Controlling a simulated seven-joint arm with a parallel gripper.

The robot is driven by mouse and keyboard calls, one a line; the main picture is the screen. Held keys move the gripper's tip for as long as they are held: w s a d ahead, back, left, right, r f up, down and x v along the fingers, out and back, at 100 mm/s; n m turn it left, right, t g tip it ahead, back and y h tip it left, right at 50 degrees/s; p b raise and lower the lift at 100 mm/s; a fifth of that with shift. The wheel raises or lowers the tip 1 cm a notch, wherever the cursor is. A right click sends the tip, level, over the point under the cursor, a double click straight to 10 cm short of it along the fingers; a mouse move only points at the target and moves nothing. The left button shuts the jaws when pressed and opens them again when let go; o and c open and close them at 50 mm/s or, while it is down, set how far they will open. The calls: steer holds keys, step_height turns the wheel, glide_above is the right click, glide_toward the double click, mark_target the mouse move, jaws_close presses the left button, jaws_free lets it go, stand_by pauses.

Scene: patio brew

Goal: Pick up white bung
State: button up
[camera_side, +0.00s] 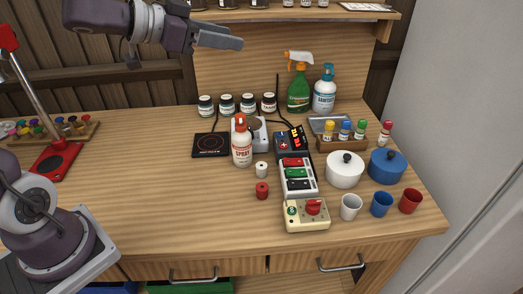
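My gripper (238,43) is high above the back of the table, at the top of the picture, pointing right. It is well above and behind the white bung and touches nothing. Its fingers overlap from this angle, so I cannot tell whether they are apart. I see nothing held in it.
A control panel with coloured switches (297,177) stands close to the right of the bungs, with a cream box with a red knob (306,214) in front. A black hot plate (211,145) lies behind left. White (345,170) and blue pots stand right. The table left of the bungs is clear.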

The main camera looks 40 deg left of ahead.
step_height(320, 180, down, 4)
steer(key=s+d+m+g+h, duration=0.1)
steer(key=d+g+h, duration=0.1)
steer(key=d+h, duration=0.1)
glide_toward(261, 165)
steer(key=x, duration=0.3)
steer(key=shift+w+f, duration=0.1)
steer(key=shift+f, duration=0.05)
steer(key=x, duration=0.6)
steer(key=shift+w+d, duration=0.1)
steer(key=shift+d, duration=0.2)
steer(key=shift+w+d+f, duration=0.1)
steer(key=shift+w, duration=0.2)
jaws_close()
